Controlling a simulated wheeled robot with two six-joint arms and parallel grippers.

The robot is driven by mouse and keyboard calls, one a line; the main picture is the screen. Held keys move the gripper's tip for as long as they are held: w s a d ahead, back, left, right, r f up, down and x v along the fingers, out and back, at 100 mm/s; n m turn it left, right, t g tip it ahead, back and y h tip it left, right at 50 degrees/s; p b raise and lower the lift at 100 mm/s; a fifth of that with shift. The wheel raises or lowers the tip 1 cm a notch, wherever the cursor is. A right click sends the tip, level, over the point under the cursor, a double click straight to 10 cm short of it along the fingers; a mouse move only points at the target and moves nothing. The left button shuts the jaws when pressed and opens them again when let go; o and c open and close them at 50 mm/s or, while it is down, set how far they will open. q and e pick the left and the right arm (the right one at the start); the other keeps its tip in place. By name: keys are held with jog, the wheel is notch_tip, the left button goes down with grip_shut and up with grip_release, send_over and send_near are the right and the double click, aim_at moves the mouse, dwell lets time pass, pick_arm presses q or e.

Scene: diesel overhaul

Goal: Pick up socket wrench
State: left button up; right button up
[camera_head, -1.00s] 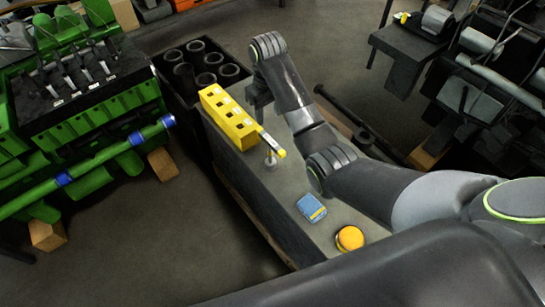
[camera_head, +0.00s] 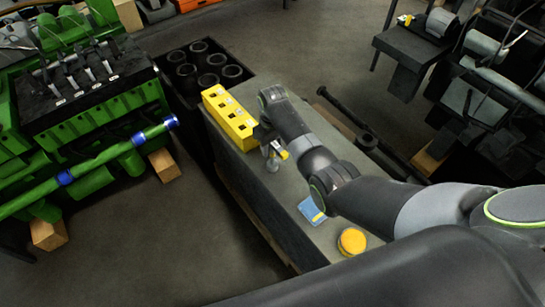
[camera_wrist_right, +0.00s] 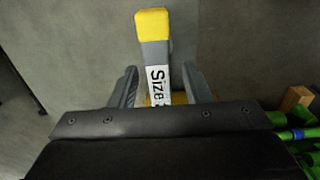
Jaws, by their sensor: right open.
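The socket wrench (camera_head: 272,164) is at the edge of the grey bench, beside the yellow block. Its silver end points down, and its handle has a yellow tip. My right gripper (camera_head: 264,134) is at the handle and hides part of it. In the right wrist view the handle (camera_wrist_right: 154,52), with a white "Size" label, lies between the two open fingers (camera_wrist_right: 160,85). I see a gap on each side of it. My left gripper is not in view.
The yellow block with square holes (camera_head: 228,117) stands on the bench (camera_head: 288,192). A blue item (camera_head: 312,209) and a yellow round item (camera_head: 352,241) lie nearer. A black crate with several cylinders (camera_head: 180,95) and a green engine (camera_head: 110,110) are at left.

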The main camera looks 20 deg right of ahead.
jog(key=shift+f, duration=0.25)
grip_shut()
jog(key=shift+r, duration=0.1)
notch_tip(320, 180, up, 10)
jog(key=shift+p, duration=0.35)
jog(key=c, duration=0.6)
grip_release()
grip_shut()
